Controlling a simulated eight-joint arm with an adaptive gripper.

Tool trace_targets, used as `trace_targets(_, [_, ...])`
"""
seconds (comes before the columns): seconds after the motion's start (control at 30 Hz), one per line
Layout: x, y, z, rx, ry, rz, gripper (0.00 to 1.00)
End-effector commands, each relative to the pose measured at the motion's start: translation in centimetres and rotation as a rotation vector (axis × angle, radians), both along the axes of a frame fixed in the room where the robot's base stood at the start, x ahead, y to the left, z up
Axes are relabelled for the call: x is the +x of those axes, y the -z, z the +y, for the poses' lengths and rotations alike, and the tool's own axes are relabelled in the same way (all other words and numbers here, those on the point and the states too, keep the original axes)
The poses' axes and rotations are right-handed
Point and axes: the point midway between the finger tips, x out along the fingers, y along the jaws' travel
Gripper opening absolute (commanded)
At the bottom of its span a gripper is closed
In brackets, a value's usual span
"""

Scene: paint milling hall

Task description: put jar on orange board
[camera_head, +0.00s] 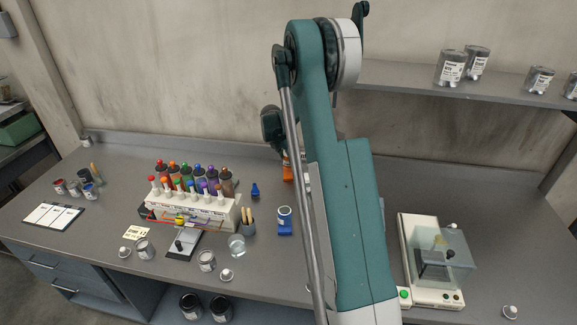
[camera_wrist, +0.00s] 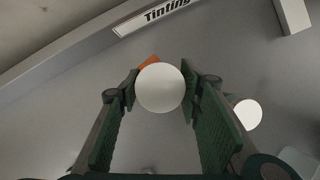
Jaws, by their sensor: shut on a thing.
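The jar (camera_wrist: 160,88) shows in the wrist view as a round white top between the fingertips. My gripper (camera_wrist: 159,77) is shut on it, with one green-padded finger on each side. A small orange edge (camera_wrist: 147,62) shows just beyond the jar, probably the orange board; the jar hides most of it. I cannot tell whether the jar touches it. In the head view my arm hides the gripper and the held jar. An orange thing (camera_head: 287,173) shows there beside my arm; its shape is unclear.
A second white round top (camera_wrist: 247,114) is right of the gripper. A "Tinting" label (camera_wrist: 152,16) lies beyond. In the head view, a bottle rack (camera_head: 190,213) and glass beaker (camera_head: 237,246) stand left, a balance (camera_head: 435,262) right, and a blue piece (camera_head: 285,229) near the middle.

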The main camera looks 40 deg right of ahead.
Motion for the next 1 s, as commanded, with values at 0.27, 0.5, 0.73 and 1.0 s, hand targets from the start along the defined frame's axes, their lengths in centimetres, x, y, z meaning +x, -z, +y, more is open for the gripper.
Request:
trace_targets(0.27, [0.0, 1.9, 0.0, 0.0, 0.0, 0.0, 0.21])
trace_targets(0.5, [0.0, 3.7, 0.0, 0.0, 0.0, 0.0, 0.21])
trace_targets(0.73, [0.0, 3.7, 0.0, 0.0, 0.0, 0.0, 0.21])
trace_targets(1.0, [0.0, 4.1, 0.0, 0.0, 0.0, 0.0, 0.42])
